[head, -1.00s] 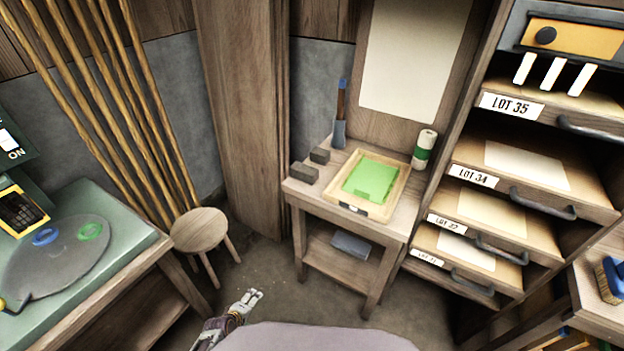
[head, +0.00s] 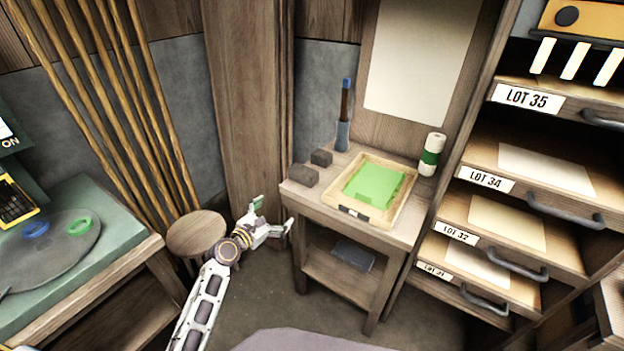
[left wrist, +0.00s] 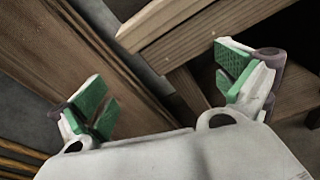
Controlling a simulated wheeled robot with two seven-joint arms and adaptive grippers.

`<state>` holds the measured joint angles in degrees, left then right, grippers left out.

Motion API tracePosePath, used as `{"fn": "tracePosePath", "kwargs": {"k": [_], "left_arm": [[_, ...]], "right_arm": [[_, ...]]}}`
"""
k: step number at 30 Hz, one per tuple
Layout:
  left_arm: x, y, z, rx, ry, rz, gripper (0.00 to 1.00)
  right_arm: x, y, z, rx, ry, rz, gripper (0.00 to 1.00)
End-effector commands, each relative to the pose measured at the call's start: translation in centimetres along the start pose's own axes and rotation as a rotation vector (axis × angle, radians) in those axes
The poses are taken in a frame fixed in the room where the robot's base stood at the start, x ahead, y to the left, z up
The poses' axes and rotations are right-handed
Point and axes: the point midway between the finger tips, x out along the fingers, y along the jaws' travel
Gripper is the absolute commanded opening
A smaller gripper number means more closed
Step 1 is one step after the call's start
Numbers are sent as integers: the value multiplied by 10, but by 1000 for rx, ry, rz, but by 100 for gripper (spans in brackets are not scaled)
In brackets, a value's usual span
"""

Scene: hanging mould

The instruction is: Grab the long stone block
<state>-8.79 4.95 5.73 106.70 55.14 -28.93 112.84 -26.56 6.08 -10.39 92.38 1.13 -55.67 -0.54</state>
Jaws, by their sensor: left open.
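Two dark grey stone blocks lie on the left end of the small wooden table. The nearer block (head: 303,176) looks longer than the farther block (head: 321,157). My left gripper (head: 274,212) is open and empty, just left of the table's front left corner and below the level of the blocks. In the left wrist view its green-padded fingers (left wrist: 166,92) stand wide apart with the wooden table edge (left wrist: 185,25) beyond them. The blocks do not show in the left wrist view. My right gripper is not in view.
A wooden tray (head: 408,212) with a green sheet (head: 375,187) sits right of the blocks. A blue-topped tool in a holder (head: 343,130) and a roll (head: 430,154) stand behind. A round stool (head: 196,232) is left of my gripper. A blue-grey slab (head: 353,253) lies on the lower shelf.

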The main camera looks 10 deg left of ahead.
Motion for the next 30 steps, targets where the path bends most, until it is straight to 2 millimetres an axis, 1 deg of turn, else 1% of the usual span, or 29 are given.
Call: {"fn": "tracePosePath", "kwargs": {"k": [1,4,6,10,13,23,30], "left_arm": [[-2,5,17,-54,-40,5,100],[-9,14,48,-161,-106,6,100],[-13,18,64,-218,-141,2,100],[-19,22,83,-283,-180,-6,100],[-21,23,88,-301,-191,-9,100],[-20,24,89,-301,-191,-9,100],[-10,24,90,-300,-191,-8,100]], "right_arm": [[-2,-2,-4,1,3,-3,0],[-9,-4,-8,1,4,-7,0],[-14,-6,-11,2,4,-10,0],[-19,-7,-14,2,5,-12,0],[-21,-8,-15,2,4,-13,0],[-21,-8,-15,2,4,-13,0],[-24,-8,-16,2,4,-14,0]]}}
